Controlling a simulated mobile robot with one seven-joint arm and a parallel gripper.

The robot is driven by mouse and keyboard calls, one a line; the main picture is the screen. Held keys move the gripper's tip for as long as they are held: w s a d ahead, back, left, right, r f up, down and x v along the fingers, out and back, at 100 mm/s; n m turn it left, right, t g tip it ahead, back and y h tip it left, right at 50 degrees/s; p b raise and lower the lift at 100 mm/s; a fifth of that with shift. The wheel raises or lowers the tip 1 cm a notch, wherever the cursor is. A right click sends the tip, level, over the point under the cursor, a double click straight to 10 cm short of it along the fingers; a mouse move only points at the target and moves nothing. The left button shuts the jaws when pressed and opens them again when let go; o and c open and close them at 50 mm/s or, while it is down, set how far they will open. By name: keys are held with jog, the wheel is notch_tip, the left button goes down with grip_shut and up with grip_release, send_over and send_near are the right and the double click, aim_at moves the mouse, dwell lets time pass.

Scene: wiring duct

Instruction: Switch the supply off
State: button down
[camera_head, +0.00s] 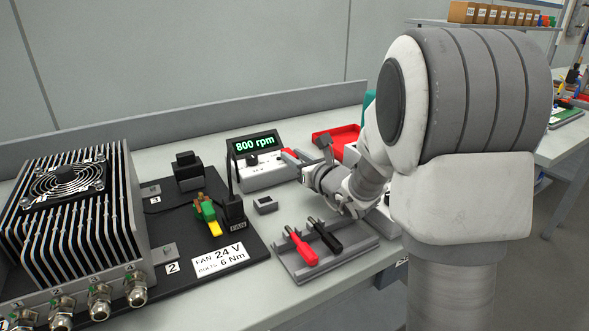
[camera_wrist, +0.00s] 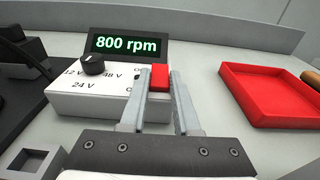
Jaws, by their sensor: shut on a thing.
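The supply is a white box (camera_head: 262,178) (camera_wrist: 75,103) with a black knob (camera_wrist: 92,65), voltage labels and a lit display (camera_wrist: 126,44) reading 800 rpm. The display also shows in the head view (camera_head: 254,145). A red switch (camera_wrist: 159,77) stands at the right of the supply's top; red also shows there in the head view (camera_head: 289,155). My gripper (camera_wrist: 160,80) is shut on the red switch, one finger on each side. The lettering beside the switch is mostly hidden by the fingers, so I cannot read its position.
A red tray (camera_wrist: 275,97) lies right of the supply, also in the head view (camera_head: 336,136). A rack (camera_head: 330,256) with red and black-handled tools is in front. A finned unit with a fan (camera_head: 65,190) and a dark board (camera_head: 185,265) lie left. A small grey block (camera_head: 265,204) stands between.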

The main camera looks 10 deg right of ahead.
jog(key=shift+t+b, duration=0.3)
jog(key=shift+b, duration=0.15)
jog(key=c, duration=0.6)
grip_release()
jog(key=shift+c, duration=0.2)
jog(key=shift+s+d, duration=0.1)
